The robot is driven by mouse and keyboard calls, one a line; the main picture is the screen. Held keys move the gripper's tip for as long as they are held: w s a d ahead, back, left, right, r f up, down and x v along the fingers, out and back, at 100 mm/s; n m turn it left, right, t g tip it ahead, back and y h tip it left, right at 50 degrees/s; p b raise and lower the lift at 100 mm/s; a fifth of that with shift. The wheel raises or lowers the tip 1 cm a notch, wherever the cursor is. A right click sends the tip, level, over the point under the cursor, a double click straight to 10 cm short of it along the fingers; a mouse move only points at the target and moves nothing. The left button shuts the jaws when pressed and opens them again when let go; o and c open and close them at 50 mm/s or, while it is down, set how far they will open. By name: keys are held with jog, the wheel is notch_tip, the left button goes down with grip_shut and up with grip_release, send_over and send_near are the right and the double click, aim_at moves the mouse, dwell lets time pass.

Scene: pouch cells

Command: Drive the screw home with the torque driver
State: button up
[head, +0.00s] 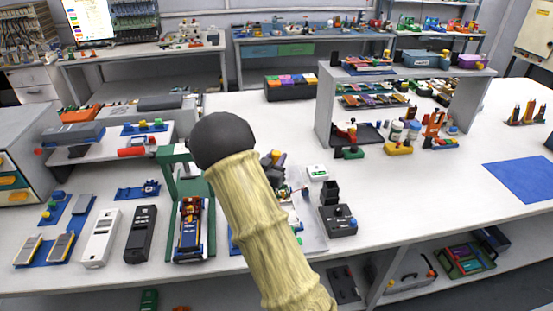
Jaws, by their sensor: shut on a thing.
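My arm in its beige sleeve, with a dark rounded joint, crosses the middle of the head view. It hides much of the work spot behind it. Dark grey parts of my gripper (275,172) show just right of the sleeve. They are shut on what looks like the torque driver, with a small yellow part (279,156) showing. Below are a pale grey plate (314,238) and small parts, partly covered by my arm. The screw and the driver's tip cannot be made out, so I cannot tell whether they touch.
A green press-like fixture (210,222) stands left of my arm, with a white device (101,238) and a black device (141,234) farther left. A black box with a knob (338,221) stands to the right. A shelf (325,105) stands behind. The right front of the table is clear.

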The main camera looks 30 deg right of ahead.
jog(key=shift+f+b, duration=0.65)
jog(key=shift+f, duration=0.05)
dwell(1.5)
jog(key=shift+s+f+b, duration=0.1)
jog(key=shift+f+b, duration=0.25)
jog(key=shift+b, duration=0.55)
dwell(3.0)
jog(key=shift+r+p, duration=2.3)
jog(key=shift+r, duration=1.35)
